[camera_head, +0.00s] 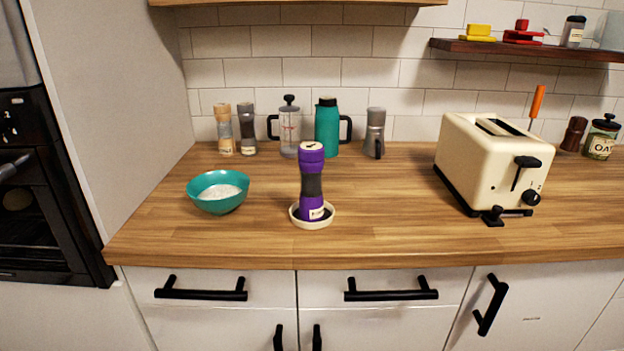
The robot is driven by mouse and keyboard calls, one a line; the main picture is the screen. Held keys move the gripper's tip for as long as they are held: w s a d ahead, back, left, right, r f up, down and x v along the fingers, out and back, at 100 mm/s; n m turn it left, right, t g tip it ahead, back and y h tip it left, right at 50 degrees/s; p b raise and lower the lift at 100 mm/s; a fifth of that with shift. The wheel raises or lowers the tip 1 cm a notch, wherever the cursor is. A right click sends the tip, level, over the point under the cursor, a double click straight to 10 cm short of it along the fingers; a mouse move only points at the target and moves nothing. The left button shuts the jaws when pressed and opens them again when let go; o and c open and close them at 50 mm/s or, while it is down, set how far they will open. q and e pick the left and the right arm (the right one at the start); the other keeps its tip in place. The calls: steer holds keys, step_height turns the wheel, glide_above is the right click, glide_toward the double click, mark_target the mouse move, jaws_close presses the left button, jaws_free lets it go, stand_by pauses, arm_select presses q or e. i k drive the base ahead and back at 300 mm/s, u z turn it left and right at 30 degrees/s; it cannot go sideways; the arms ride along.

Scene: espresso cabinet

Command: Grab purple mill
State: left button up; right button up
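The purple mill (312,184) stands upright near the front edge of the wooden counter. It has a purple top and base with a dark grey middle and a small label near the bottom. Its foot sits in a small cream dish (313,222). Nothing touches the mill apart from the dish. Neither of my grippers shows in the head view.
A teal bowl (219,190) of white contents stands left of the mill. Behind are a wooden mill (221,130), a dark mill (247,130), a French press (289,128), a teal jug (327,128) and a grey grinder (375,132). A cream toaster (487,163) stands right.

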mark_target(311, 200)
steer(key=k, duration=0.65)
steer(key=u, duration=0.7)
steer(key=i, duration=1.1)
steer(key=z, duration=0.25)
